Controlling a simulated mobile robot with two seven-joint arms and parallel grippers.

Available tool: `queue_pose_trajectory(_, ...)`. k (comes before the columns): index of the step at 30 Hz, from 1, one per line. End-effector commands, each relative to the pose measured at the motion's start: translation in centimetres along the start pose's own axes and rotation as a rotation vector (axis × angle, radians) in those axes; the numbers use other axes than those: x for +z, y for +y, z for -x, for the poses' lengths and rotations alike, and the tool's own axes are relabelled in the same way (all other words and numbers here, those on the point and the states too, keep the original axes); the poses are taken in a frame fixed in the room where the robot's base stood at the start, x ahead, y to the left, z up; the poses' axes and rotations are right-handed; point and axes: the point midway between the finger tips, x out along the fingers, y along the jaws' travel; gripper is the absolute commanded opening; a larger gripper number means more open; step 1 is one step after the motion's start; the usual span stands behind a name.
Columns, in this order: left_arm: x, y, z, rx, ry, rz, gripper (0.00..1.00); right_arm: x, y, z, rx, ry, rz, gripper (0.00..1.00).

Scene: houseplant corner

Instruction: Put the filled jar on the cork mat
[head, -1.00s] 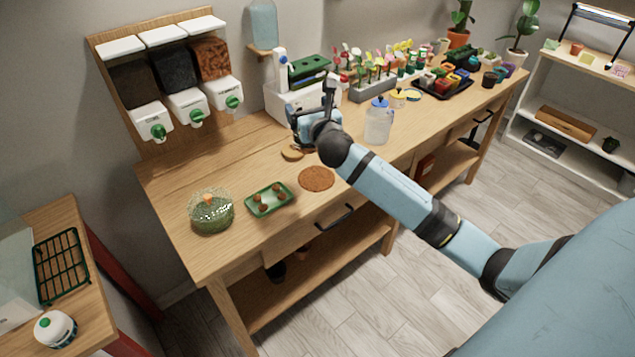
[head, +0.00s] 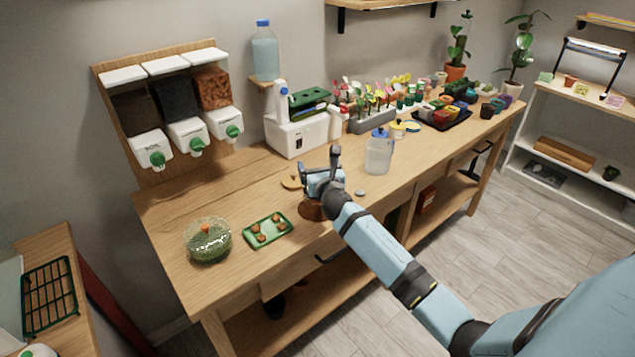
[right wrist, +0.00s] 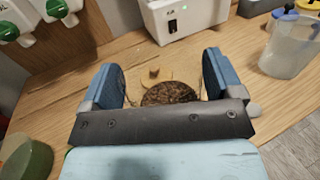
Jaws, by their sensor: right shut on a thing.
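My right gripper (head: 322,182) is over the brown round cork mat (head: 309,212) near the table's front edge and hides part of it. In the right wrist view the fingers (right wrist: 165,85) stand apart on either side of a clear jar (right wrist: 168,95) with dark brown, crumbly filling, and the gripper is shut on it. In the head view the jar is mostly hidden by the gripper. I cannot tell whether the jar's base touches the mat. My left gripper is not in view.
A wooden lid (head: 292,183) lies just behind the mat. A green tray (head: 268,231) with brown balls and a glass terrarium (head: 208,241) stand to the left. A small grey piece (head: 360,193) and a blue-lidded container (head: 379,153) are to the right. A white machine (head: 300,130) stands behind.

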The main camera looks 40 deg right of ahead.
Motion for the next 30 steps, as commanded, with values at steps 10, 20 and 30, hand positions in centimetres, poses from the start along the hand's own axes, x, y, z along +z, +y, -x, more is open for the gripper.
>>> queue_pose_trajectory(10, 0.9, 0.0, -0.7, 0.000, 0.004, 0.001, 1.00, -3.7, 0.1, 0.0, 0.000, 0.000, -0.004, 0.32)
queue_pose_trajectory(20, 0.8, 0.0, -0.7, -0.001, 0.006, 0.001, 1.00, -4.1, 0.0, 0.0, 0.001, -0.002, 0.000, 0.32)
queue_pose_trajectory(30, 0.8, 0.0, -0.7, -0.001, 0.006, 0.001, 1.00, -4.4, 0.0, 0.0, 0.001, 0.000, 0.000, 1.00)
